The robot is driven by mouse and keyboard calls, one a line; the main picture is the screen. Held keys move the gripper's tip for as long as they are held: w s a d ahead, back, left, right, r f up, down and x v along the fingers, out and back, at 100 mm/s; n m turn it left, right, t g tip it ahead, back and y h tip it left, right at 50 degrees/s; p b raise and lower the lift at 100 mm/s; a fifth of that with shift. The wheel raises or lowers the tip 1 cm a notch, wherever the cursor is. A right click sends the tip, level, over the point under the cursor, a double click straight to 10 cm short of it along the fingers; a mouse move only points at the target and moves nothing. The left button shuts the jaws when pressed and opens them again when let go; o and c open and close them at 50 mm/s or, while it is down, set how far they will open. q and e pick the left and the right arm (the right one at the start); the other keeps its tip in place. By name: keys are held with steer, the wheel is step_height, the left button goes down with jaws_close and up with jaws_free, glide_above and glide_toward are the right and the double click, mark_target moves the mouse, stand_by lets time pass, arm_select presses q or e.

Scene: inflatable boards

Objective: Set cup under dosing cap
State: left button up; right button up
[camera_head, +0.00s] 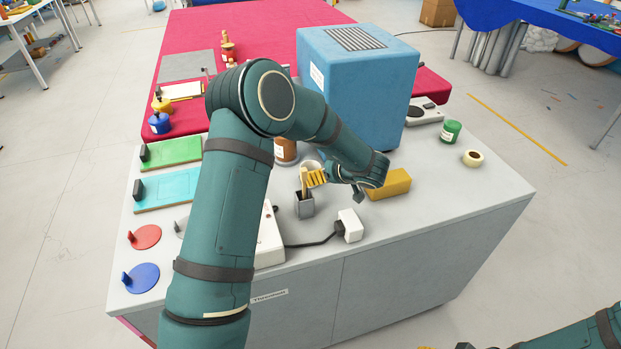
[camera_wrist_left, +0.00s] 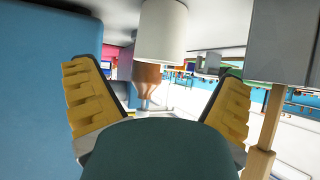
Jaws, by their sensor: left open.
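A white cup (camera_head: 311,167) stands on the grey bench, partly hidden by my left gripper (camera_head: 322,179). In the left wrist view the cup (camera_wrist_left: 162,30) appears upside down, between and ahead of the open yellow fingers (camera_wrist_left: 158,82), with no visible grip on it. A brown bottle (camera_head: 285,151) with a white label stands behind the cup; my left arm hides its top. The brown bottle also shows in the left wrist view (camera_wrist_left: 147,76). I cannot make out a dosing cap. Only a sliver of my right gripper (camera_head: 428,347) shows at the bottom edge.
A grey holder (camera_head: 305,208) with a wooden-handled tool stands close beside the left gripper. A yellow block (camera_head: 391,184) lies right of it, and a large blue box (camera_head: 355,85) rises behind. A white plug block (camera_head: 350,226) lies in front. The bench's right side is mostly clear.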

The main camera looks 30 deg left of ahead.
mark_target(311, 168)
arm_select(q)
steer(key=b+x, duration=0.1)
steer(key=x, duration=0.3)
steer(key=shift+w+a+f+b, duration=0.1)
steer(key=shift+a+b, duration=0.2)
steer(key=shift+b, duration=0.1)
steer(key=shift+w+a+f, duration=0.15)
steer(key=shift+a, duration=0.2)
steer(key=c, duration=1.4)
